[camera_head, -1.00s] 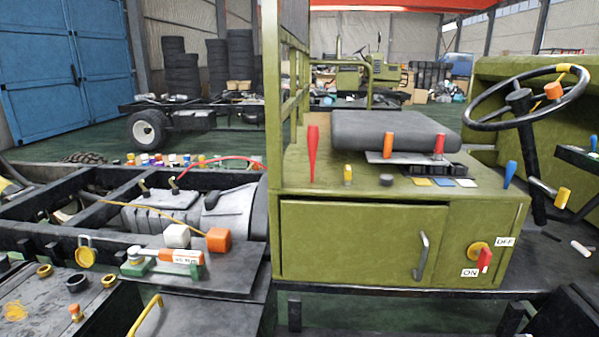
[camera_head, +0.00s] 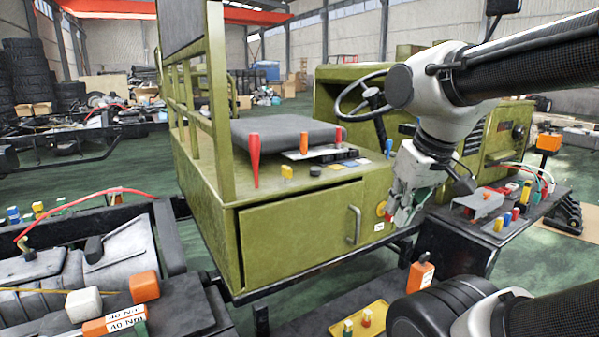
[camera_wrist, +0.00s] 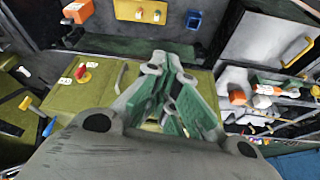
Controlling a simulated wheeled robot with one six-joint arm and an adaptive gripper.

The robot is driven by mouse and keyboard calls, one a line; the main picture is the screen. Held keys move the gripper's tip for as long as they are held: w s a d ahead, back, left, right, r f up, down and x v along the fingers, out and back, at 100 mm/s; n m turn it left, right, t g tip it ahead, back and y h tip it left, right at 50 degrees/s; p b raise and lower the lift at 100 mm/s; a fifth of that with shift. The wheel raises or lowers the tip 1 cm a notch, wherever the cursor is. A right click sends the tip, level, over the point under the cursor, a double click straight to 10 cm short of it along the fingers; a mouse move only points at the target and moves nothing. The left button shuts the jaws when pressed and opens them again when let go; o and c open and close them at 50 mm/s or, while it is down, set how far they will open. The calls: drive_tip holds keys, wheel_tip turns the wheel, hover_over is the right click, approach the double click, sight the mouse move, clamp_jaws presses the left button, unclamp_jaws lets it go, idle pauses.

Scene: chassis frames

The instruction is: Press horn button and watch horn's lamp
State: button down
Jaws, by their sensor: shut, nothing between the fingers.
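I cannot make out for sure which part is the horn button or the horn's lamp. The steering wheel (camera_head: 346,107) stands behind the green seat box (camera_head: 300,226), its right side partly hidden by my arm. My gripper (camera_head: 402,221) is shut and empty, pointing down near the right end of the box front. It hides part of the yellow round switch (camera_head: 381,209) there.
A side bench (camera_head: 470,222) with several coloured knobs and cables stands right of my gripper. An orange box (camera_head: 549,142) stands on a post behind it. A yellow tray (camera_head: 345,325) lies low in front. The engine frame (camera_head: 165,245) is at left. Green floor shows between them.

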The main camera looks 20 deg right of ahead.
drive_tip(key=w+r+n+t, duration=0.1)
drive_tip(key=w+r+n, duration=0.1)
drive_tip(key=w, duration=1)
drive_tip(key=w+a+r+n+t, duration=0.1)
drive_tip(key=w+r+n+t, duration=0.1)
drive_tip(key=w, duration=1)
drive_tip(key=w+a+r+n+t+h, duration=0.1)
drive_tip(key=w+r, duration=0.4)
drive_tip(key=w, duration=0.7)
drive_tip(key=shift+w+a+r+n+t, duration=0.15)
drive_tip(key=shift+r+n+t, duration=0.25)
drive_tip(key=shift+n, duration=0.8)
drive_tip(key=shift+f, duration=0.2)
